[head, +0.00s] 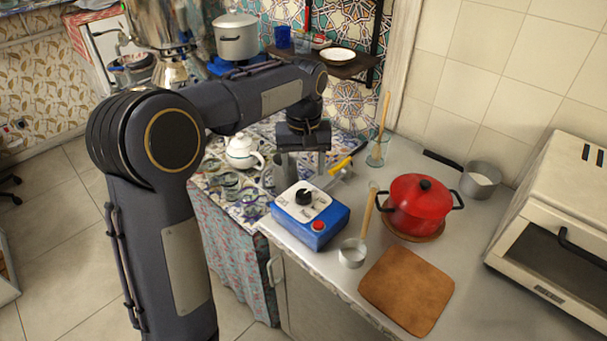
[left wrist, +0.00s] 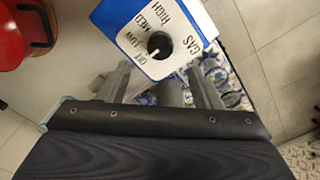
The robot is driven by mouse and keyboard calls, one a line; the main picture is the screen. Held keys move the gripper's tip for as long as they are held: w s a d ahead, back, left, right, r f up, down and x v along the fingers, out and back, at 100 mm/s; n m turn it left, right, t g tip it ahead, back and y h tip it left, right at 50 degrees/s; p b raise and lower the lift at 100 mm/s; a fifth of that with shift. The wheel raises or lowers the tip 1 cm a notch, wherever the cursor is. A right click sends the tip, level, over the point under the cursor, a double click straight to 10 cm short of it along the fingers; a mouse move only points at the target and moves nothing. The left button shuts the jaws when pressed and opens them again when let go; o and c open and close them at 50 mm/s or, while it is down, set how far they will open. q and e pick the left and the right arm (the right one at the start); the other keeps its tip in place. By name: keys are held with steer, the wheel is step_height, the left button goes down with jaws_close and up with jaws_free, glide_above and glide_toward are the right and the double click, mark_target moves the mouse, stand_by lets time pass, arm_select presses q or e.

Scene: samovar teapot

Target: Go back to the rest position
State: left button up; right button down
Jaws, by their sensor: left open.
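My left arm comes in from the left in the head view and reaches across to the counter. My left gripper (head: 303,163) hangs fingers down, open and with nothing seen between its fingers. It is just behind the blue gas control box (head: 325,228), which has a white top, a black knob (head: 304,196) and a red button. In the left wrist view, the fingers of my left gripper (left wrist: 160,70) are spread apart, with the box (left wrist: 195,25) beyond them. I cannot tell whether they touch it. My right gripper is not in view.
A red pot (head: 418,205), a small ladle (head: 353,252), a brown board (head: 407,288) and a saucepan (head: 482,180) stand on the counter. A white teapot (head: 242,151) and glasses are on the tiled table. A samovar (head: 160,25) and an oven (head: 560,220) flank the area.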

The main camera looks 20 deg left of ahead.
arm_select(q)
steer(key=shift+s+r, duration=0.1)
stand_by(0.4)
steer(key=s+a+r+m+t+h, duration=0.1)
steer(key=s+r+m+t+h, duration=0.15)
steer(key=s, duration=1.15)
steer(key=s+d+f+t, duration=0.1)
steer(key=s+d+f, duration=0.1)
steer(key=s, duration=0.4)
steer(key=s+d+f+m+t+h, duration=0.1)
steer(key=s+d+f+t, duration=0.1)
steer(key=s, duration=0.4)
steer(key=shift+s+d+f, duration=0.2)
steer(key=shift+s+f, duration=0.2)
steer(key=shift+f, duration=0.2)
